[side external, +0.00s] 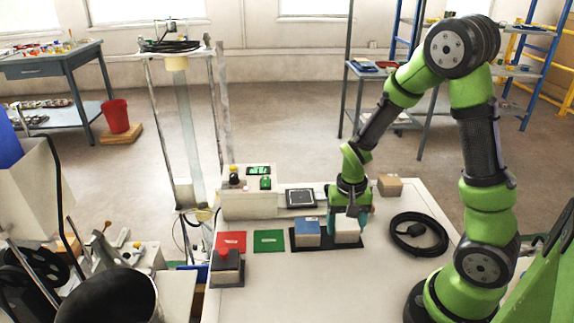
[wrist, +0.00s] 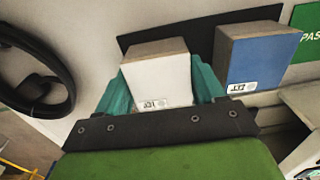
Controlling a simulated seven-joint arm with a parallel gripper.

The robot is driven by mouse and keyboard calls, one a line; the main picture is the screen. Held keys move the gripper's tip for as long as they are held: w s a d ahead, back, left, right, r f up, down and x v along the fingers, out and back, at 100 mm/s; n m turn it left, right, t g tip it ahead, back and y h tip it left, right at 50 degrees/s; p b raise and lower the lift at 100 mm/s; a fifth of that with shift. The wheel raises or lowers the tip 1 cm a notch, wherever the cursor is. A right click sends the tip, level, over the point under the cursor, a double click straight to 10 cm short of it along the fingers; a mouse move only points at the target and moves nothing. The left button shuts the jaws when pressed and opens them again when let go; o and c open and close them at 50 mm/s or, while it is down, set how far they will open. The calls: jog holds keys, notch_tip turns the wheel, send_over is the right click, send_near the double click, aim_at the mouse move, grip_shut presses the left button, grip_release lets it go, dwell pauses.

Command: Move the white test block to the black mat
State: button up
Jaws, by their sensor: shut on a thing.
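The white test block (side external: 346,235) is between the teal fingers of my gripper (side external: 347,222), which is shut on it from both sides. In the wrist view the white block (wrist: 160,80) shows its pale face and a small printed label, with a finger on either side. The black mat (side external: 327,241) lies under and around this spot. The white block is at the mat's right part in the side view. Whether its underside touches the mat is hard to tell. In the wrist view the mat (wrist: 200,37) shows behind the block.
A blue block (side external: 307,234) stands on the mat's left part, close beside the white one. Green (side external: 269,240) and red (side external: 231,241) cards lie farther left. A coiled black cable (side external: 418,234) lies at right, and a cardboard-coloured box (side external: 390,186) stands behind.

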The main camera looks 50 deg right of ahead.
jog(key=shift+f, duration=0.15)
jog(key=o, duration=1.4)
jog(key=shift+o, duration=0.3)
jog(key=shift+r, duration=3)
jog(key=s+a+r+n+t+y, duration=0.1)
jog(key=s+a+r+n+t, duration=0.1)
jog(key=a+r, duration=0.3)
jog(key=s+a+r+n+t+y, duration=0.1)
jog(key=s+a+r+n+t, duration=0.2)
jog(key=r, duration=0.9)
jog(key=a+t, duration=0.2)
jog(key=a, duration=0.1)
jog(key=shift+s, duration=0.2)
